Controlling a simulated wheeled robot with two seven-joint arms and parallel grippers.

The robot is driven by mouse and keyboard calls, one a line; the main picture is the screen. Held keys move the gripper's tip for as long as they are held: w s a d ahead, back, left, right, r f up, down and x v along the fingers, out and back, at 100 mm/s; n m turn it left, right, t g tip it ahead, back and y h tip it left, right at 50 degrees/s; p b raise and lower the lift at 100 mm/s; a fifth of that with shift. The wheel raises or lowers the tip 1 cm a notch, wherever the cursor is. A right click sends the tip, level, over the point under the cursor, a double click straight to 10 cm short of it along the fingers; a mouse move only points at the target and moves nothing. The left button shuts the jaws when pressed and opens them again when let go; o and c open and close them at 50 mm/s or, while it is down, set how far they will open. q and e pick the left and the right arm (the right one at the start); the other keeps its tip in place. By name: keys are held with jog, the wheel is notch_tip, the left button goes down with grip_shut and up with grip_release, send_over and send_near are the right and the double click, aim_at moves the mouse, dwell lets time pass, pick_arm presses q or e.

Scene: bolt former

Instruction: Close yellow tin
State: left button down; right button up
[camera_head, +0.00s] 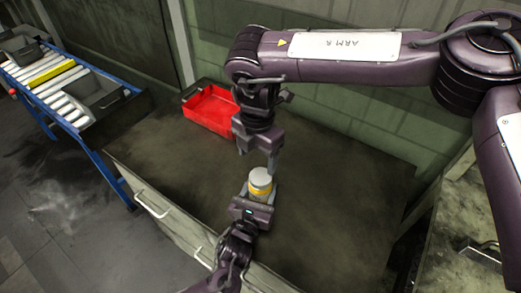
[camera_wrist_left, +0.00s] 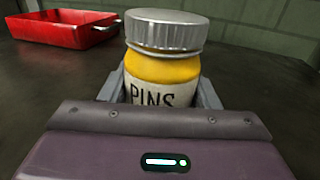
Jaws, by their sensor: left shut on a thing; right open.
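The yellow tin (camera_head: 259,194) stands upright near the middle of the dark worktop, with a grey ribbed lid (camera_head: 261,178) on its top. In the left wrist view the tin (camera_wrist_left: 165,70) carries a white label reading PINS, and its lid (camera_wrist_left: 164,30) looks slightly tilted. I cannot tell whether the lid is fully seated. My left gripper (camera_head: 258,197) is shut on the tin's body, one finger on each side; its fingers also show in the left wrist view (camera_wrist_left: 163,92). My right gripper (camera_head: 258,161) is open, pointing down just above the lid, apparently empty.
A red tray (camera_head: 211,110) lies at the back left of the worktop (camera_head: 345,190), near the wall. A roller conveyor (camera_head: 50,75) with grey bins stands at the far left. The worktop's right side is clear.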

aim_at(261, 176)
jog(key=n, duration=0.7)
jog(key=shift+d+r, duration=0.1)
jog(key=shift+r, duration=0.3)
jog(key=n, duration=0.4)
jog(key=shift+d+r, duration=0.15)
jog(key=n, duration=0.4)
jog(key=shift+d+r, duration=0.15)
jog(key=shift+f, duration=4)
